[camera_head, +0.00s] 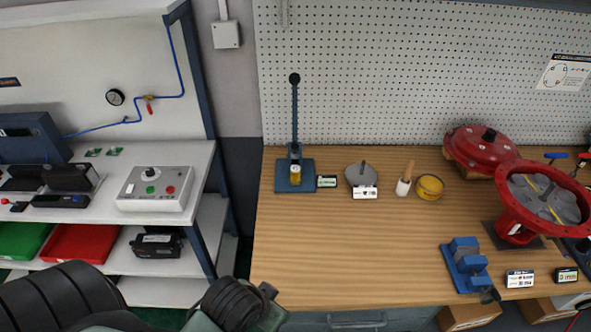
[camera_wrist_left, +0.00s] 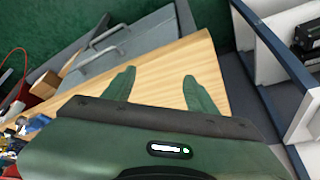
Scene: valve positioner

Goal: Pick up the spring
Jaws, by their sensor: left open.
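A small yellow cylindrical piece (camera_head: 295,174) stands upright on the base of the blue lever press (camera_head: 294,150) at the left of the bench. It may be the spring, but it is too small to tell its coils. In the left wrist view my left gripper (camera_wrist_left: 159,77) is open and empty, its two green fingers apart in front of the bare wooden bench top (camera_wrist_left: 150,70). In the head view part of my left arm shows at the bottom left, in front of the bench and well short of the press; its fingers do not show there. My right gripper is not visible.
Along the back stand a grey disc (camera_head: 361,175), a wooden-handled tool (camera_head: 405,179), a yellow round part (camera_head: 430,187) and a red cover (camera_head: 481,149). A blue vise (camera_head: 465,265) and an open red housing (camera_head: 542,200) are at right. The front-left bench top is clear.

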